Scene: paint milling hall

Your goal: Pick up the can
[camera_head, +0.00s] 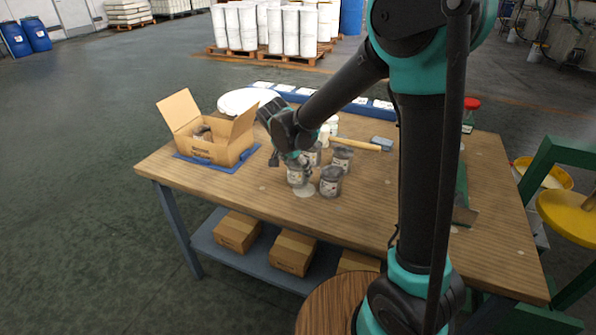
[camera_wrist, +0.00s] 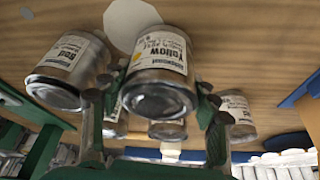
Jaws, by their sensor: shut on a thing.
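My gripper (camera_head: 297,163) is at the left of a cluster of paint cans on the wooden table. In the wrist view its two green-and-black fingers (camera_wrist: 157,92) are shut on a grey metal can labelled Yellow (camera_wrist: 157,62), one on each side. This yellow can (camera_head: 296,178) shows under the gripper in the head view. A can labelled Red (camera_wrist: 68,70) is beside it, and it also shows in the head view (camera_head: 330,183). Another can (camera_head: 342,160) stands behind. I cannot tell whether the held can touches the table.
A white round disc (camera_head: 304,191) lies in front of the cans. An open cardboard box (camera_head: 221,149) stands on a blue mat (camera_head: 240,160) to the left. A hammer (camera_head: 362,144) lies behind the cans. The table's front (camera_head: 250,200) is clear.

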